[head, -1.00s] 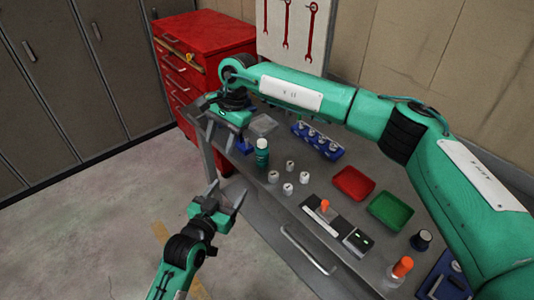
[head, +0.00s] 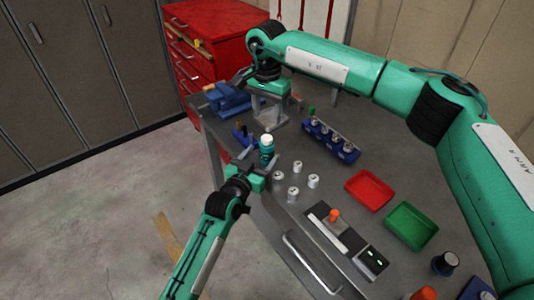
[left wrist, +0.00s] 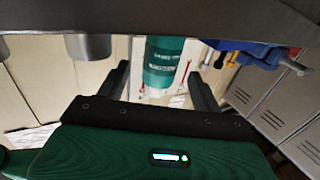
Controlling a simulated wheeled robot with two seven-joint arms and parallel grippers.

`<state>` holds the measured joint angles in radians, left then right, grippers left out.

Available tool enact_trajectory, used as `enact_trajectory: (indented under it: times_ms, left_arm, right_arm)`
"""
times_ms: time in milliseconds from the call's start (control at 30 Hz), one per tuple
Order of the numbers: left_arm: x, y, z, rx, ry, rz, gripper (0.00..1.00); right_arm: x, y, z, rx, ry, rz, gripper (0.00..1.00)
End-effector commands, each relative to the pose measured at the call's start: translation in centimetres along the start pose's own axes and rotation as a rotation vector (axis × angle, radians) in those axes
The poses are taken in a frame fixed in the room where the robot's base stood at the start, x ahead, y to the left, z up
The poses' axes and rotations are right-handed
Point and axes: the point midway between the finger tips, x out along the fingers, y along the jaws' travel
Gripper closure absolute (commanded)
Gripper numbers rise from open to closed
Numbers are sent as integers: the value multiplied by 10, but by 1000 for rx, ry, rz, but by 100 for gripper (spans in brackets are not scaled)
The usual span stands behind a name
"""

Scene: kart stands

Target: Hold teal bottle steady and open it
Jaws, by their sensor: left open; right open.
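The teal bottle (head: 266,155) stands upright near the bench's front edge, with a pale cap (head: 267,138) on top. My left gripper (head: 262,169) is open low at the bottle's near side, its fingers to either side. My right gripper (head: 270,114) is open and empty, pointing down over the bench just behind the bottle.
Several small metal cylinders (head: 297,167) stand just right of the bottle. A blue vise (head: 228,98) and a blue rack (head: 331,140) are behind. A red tray (head: 369,189), a green tray (head: 411,225) and a black-grey panel (head: 334,228) lie to the right.

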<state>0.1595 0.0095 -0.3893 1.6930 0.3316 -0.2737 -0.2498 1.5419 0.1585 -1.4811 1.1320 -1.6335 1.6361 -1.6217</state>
Motion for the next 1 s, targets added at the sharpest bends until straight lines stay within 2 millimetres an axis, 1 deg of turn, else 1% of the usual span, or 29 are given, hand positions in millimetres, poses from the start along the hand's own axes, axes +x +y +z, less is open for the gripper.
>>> enact_trajectory:
  times_ms: [33, 100, 200, 300, 433, 667, 767, 800, 867, 1000]
  left_arm:
    - [10, 0, -1, 1, 1, 0, 33]
    - [21, 0, -1, 1, 1, 0, 33]
    - [33, 0, 0, 1, 0, 0, 33]
    - [40, 0, 0, 1, -2, 0, 33]
    - [44, 0, 0, 1, 0, 0, 33]
    - [45, 0, 0, 1, -1, 0, 33]
    - [44, 0, 0, 1, -1, 0, 51]
    - [44, 0, 0, 1, -1, 0, 59]
    - [44, 0, 0, 1, -1, 0, 71]
    - [44, 0, 0, 1, -1, -1, 98]
  right_arm:
    - [0, 0, 0, 0, 0, 0, 54]
    - [0, 0, 0, 0, 0, 0, 54]
    - [0, 0, 0, 0, 0, 0, 54]
    - [0, 0, 0, 0, 0, 0, 54]
    - [0, 0, 0, 0, -1, -1, 54]
    - [0, 0, 0, 0, -1, -1, 54]
    - [0, 0, 0, 0, -1, -1, 54]
    - [0, 0, 0, 0, -1, -1, 54]
    - [0, 0, 0, 0, -1, 0, 54]
    - [0, 0, 0, 0, -1, -1, 54]
